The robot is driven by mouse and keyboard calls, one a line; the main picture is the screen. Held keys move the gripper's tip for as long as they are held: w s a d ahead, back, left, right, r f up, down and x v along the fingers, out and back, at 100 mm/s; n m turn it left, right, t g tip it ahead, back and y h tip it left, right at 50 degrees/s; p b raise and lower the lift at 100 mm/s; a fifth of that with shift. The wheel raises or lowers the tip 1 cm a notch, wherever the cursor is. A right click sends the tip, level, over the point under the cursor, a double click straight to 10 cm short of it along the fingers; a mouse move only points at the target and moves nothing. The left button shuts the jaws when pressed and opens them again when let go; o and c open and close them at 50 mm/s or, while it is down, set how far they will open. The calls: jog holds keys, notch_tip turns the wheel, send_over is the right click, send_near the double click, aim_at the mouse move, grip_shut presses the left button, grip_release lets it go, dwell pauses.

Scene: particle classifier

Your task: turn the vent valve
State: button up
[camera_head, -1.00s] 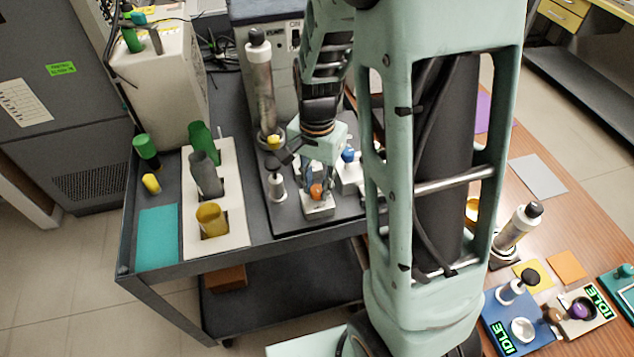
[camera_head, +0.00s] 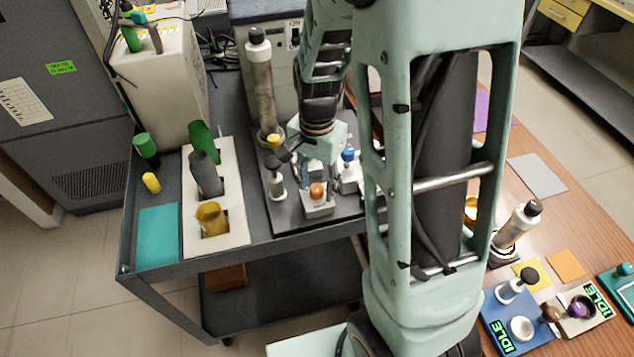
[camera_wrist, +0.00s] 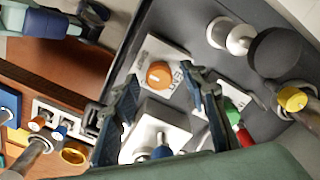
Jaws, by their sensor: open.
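The vent valve is an orange round knob (camera_head: 317,190) on a small light block (camera_head: 319,207) near the front of the dark tray on the cart. My gripper (camera_head: 319,170) is open and empty, just behind and above the knob in the head view. In the wrist view its two fingertips (camera_wrist: 165,86) stand apart on either side of the knob's line, with the knob uncovered. No contact with the knob is visible.
A blue-topped valve (camera_head: 348,154), a black-topped post (camera_head: 276,178) and a tall metal cylinder (camera_head: 261,88) with a yellow knob (camera_head: 273,141) stand close around my gripper. A white rack (camera_head: 233,229) holds bottles at left. A wooden table (camera_head: 540,218) lies at right.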

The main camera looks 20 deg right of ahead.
aim_at(317, 187)
notch_tip(317, 187, up, 12)
dwell(0.6)
